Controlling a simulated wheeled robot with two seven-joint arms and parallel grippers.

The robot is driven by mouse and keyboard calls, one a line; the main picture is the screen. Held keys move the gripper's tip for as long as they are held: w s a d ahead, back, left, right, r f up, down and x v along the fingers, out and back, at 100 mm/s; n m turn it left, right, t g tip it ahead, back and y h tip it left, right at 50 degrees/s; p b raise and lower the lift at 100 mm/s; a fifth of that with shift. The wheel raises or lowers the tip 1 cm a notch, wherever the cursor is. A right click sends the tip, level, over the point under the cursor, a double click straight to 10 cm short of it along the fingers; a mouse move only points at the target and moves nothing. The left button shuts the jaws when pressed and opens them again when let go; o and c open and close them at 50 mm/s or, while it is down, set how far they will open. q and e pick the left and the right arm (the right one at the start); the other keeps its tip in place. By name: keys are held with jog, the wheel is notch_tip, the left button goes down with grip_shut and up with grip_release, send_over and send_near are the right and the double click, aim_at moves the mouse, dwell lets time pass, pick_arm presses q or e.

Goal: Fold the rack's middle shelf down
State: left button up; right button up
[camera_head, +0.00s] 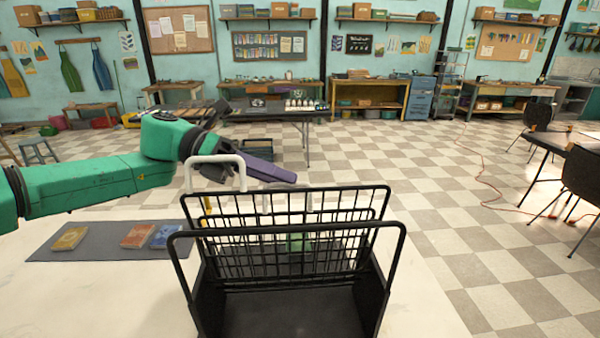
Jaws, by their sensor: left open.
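The black wire rack (388,290) stands on the pale table at the front centre. A wire-grid panel that looks like its middle shelf (270,262) stands steeply between the rack's side frames, not flat. A second wire frame overlaps it behind, so I cannot fully separate the two. My left gripper (284,171) is above and behind the rack's back left, with its purple fingers pointing right. It is open and appears empty, apart from the shelf. My right gripper is out of view.
A white looped handle (216,160) rises behind the rack, close to my left gripper. A green object (298,243) is partly hidden behind the wires. A dark mat (95,248) with several soap-like blocks lies left of the rack. The table right of it is clear.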

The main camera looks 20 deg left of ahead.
aim_at(299, 183)
pick_arm(q)
jog(key=x, duration=0.3)
jog(key=shift+w+p, duration=0.3)
jog(key=shift+s+d+f, duration=0.1)
jog(key=shift+s+d, duration=0.05)
jog(key=shift+d, duration=0.05)
jog(key=shift+s, duration=0.2)
jog(key=shift+c, duration=0.9)
jog(key=shift+w, duration=0.15)
grip_shut()
jog(key=shift+w+a, duration=0.1)
jog(key=shift+w, duration=0.05)
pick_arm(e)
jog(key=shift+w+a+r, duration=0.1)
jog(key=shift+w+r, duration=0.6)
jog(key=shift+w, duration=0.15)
